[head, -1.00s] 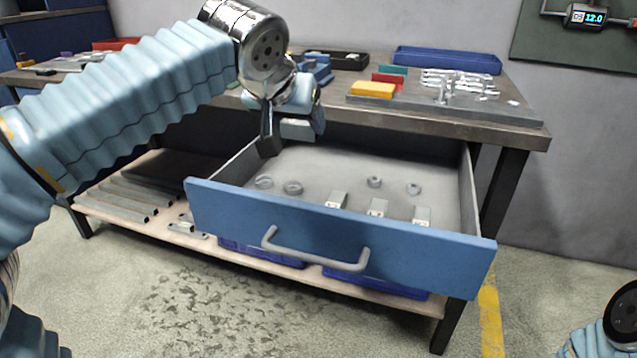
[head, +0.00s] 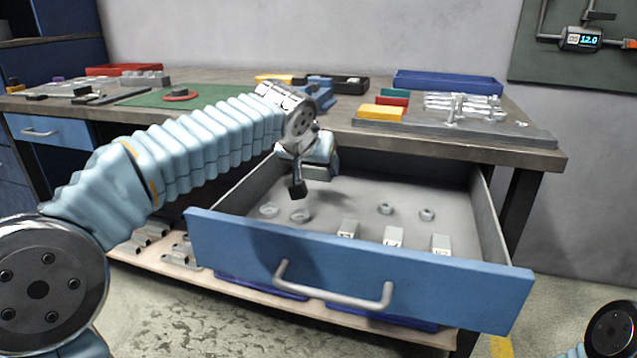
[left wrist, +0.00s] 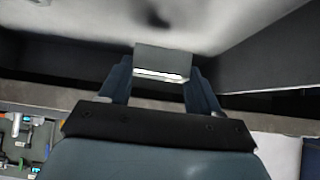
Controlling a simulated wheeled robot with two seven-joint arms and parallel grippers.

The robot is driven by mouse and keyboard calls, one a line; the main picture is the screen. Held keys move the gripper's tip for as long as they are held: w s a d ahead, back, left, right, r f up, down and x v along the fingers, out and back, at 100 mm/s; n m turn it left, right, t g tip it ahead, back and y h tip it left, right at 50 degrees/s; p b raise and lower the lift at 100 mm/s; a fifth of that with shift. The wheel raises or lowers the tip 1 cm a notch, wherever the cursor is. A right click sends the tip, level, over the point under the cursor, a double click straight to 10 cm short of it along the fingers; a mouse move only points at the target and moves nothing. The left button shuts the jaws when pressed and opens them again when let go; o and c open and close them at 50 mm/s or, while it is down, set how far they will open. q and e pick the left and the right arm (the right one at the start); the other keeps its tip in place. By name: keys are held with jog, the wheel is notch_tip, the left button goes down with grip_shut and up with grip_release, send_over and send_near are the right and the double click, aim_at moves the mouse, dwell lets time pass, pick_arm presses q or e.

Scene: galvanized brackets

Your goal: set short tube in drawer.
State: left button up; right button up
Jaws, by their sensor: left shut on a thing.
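My left gripper (head: 308,180) is inside the outline of the open drawer (head: 350,260), above its floor at the back left. In the left wrist view its two fingers (left wrist: 160,85) are shut on a short grey square tube (left wrist: 162,62). In the head view the tube is mostly hidden by the gripper. The blue-fronted drawer holds several grey rings near the back, such as one ring (head: 300,216), and three short square tubes near the front, such as the middle one (head: 393,237). My right gripper is out of view.
The workbench (head: 400,145) edge lies behind and above the drawer. On it are a yellow block (head: 381,112), a blue tray (head: 450,83) and a metal fixture (head: 460,107). A lower shelf (head: 190,267) holds tubes. The drawer floor between rings and side walls is clear.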

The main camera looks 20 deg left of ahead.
aim_at(317, 177)
pick_arm(q)
jog(key=shift+w+f, duration=0.2)
jog(key=shift+f, duration=0.1)
jog(key=shift+w+d+f+b, duration=0.1)
jog(key=shift+f+b, duration=0.15)
jog(key=shift+f, duration=0.65)
jog(key=shift+w+d+f+b, duration=0.1)
jog(key=shift+f+b, duration=0.1)
jog(key=shift+f, duration=0.65)
jog(key=shift+f, duration=0.15)
jog(key=o, duration=1.1)
jog(key=shift+r, duration=0.35)
jog(key=p+v, duration=0.1)
jog(key=v, duration=1)
jog(key=shift+s+r, duration=0.15)
jog(key=shift+s, duration=0.2)
